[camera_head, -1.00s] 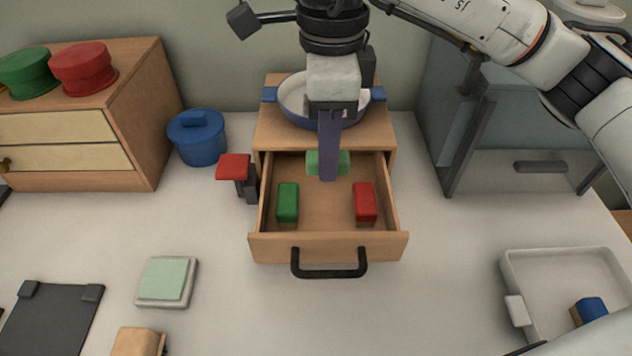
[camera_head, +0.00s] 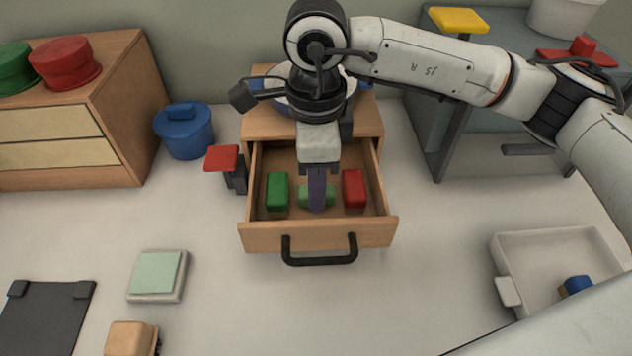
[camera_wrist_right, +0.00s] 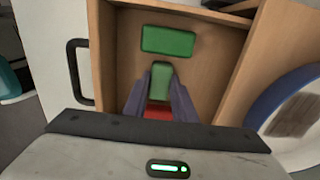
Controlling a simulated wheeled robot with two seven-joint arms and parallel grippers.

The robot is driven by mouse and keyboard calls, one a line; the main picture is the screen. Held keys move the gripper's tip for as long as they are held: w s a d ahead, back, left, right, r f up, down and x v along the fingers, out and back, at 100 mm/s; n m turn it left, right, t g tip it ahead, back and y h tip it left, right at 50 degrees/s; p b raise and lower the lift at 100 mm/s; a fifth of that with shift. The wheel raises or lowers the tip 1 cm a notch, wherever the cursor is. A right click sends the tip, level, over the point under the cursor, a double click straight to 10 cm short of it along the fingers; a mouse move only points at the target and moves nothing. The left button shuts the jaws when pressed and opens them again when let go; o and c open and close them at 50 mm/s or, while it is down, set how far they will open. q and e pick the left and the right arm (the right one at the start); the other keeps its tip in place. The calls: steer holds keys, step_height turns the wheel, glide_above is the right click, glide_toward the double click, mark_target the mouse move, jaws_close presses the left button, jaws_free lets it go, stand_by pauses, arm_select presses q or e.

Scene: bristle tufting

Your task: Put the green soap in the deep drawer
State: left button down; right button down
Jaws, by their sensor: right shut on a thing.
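The open drawer (camera_head: 320,236) is wooden with a black handle and stands pulled out of a small wooden cabinet. My right gripper (camera_head: 317,205) is shut on the lighter green soap (camera_head: 304,195), inside the drawer's outline, between a darker green block (camera_head: 277,191) and a red block (camera_head: 354,188). In the right wrist view the soap (camera_wrist_right: 161,78) shows between the fingertips, with the darker green block (camera_wrist_right: 168,41) beyond it and the red block (camera_wrist_right: 158,111) partly behind the fingers. I cannot tell whether the soap touches the drawer floor. My left gripper is out of view.
A bowl with a blue rim (camera_head: 351,88) sits on the cabinet, partly hidden by my arm. A blue lidded pot (camera_head: 186,133) and a red-topped stand (camera_head: 221,158) are left of the drawer. A white tray (camera_head: 510,255) lies right. The table before the drawer is clear.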

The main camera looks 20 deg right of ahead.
steer(key=shift+f, duration=0.25)
steer(key=c, duration=1.5)
jaws_free()
steer(key=shift+r, duration=0.1)
steer(key=shift+o, duration=0.2)
steer(key=shift+r, duration=0.1)
step_height(320, 180, up, 12)
steer(key=shift+p, duration=0.3)
steer(key=shift+r, duration=0.1)
